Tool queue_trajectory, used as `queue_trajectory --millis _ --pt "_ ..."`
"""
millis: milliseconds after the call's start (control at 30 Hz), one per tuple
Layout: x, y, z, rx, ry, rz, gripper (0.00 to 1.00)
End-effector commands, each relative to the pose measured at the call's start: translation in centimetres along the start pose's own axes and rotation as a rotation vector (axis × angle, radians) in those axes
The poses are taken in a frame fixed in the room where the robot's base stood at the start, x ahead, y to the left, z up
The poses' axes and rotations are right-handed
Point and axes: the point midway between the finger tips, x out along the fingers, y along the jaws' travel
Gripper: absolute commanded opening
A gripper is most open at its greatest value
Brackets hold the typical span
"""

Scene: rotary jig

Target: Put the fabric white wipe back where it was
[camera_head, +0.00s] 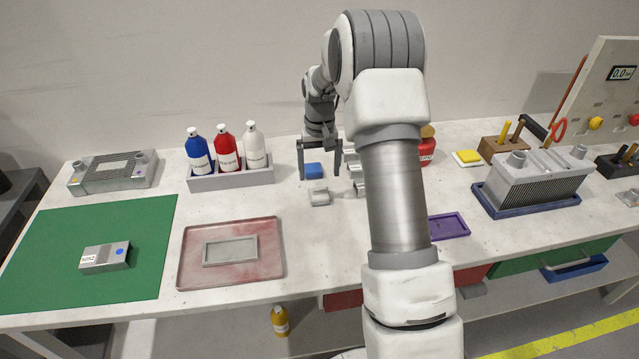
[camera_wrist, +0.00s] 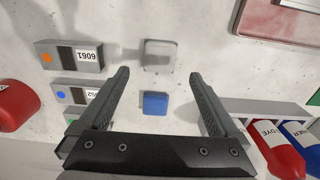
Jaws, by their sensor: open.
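A small pale grey-white pad with rounded corners (camera_head: 319,196) lies on the bench; it may be the white wipe, but I cannot tell its material. It also shows in the wrist view (camera_wrist: 159,55), just beyond the fingertips. A blue pad (camera_head: 313,170) lies behind it and shows between the fingers in the wrist view (camera_wrist: 155,103). My gripper (camera_head: 319,177) is open and empty, pointing down over the two pads. Its fingers show in the wrist view (camera_wrist: 157,76), one on each side of the blue pad, apart from it. A yellow pad (camera_head: 467,156) lies on a white piece farther right.
A grey caddy (camera_head: 230,179) with blue, red and white bottles stands left of my gripper. Labelled metal blocks (camera_wrist: 75,57) lie close on the other side. A red tray (camera_head: 183,262) and green mat (camera_head: 100,215) are front left. My arm hides part of the bench.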

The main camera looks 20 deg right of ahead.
Motion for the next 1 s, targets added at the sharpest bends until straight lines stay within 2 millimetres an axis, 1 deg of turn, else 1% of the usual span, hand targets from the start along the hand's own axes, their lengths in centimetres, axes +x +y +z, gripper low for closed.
queue_trajectory --millis 33,100,200,367,467,567,600,667,700,767,800,867,1000 --pt "-1.2 0.0 -0.1 0.000 0.005 0.000 0.97" --pt "-2.4 0.0 -0.1 0.000 0.003 0.000 0.97" --pt "-3.7 0.0 -0.1 0.000 0.002 0.001 0.97" --pt "-5.1 -0.1 0.1 -0.002 0.004 0.001 0.97" --pt "-6.8 -0.5 0.9 -0.010 0.022 0.003 0.97" --pt "-9.7 -1.2 2.5 -0.025 0.054 0.006 0.97" --pt "-11.0 -1.6 3.4 -0.032 0.071 0.007 0.97" --pt "-13.0 -2.1 4.8 -0.043 0.096 0.008 0.97" --pt "-14.2 -2.4 5.9 -0.050 0.113 0.009 0.97" --pt "-15.8 -2.9 7.6 -0.061 0.137 0.009 0.97" --pt "-16.8 -3.1 8.7 -0.068 0.153 0.009 0.97" --pt "-18.2 -3.5 10.5 -0.078 0.177 0.008 0.97" --pt "-20.9 -4.2 14.9 -0.101 0.236 0.005 0.97"
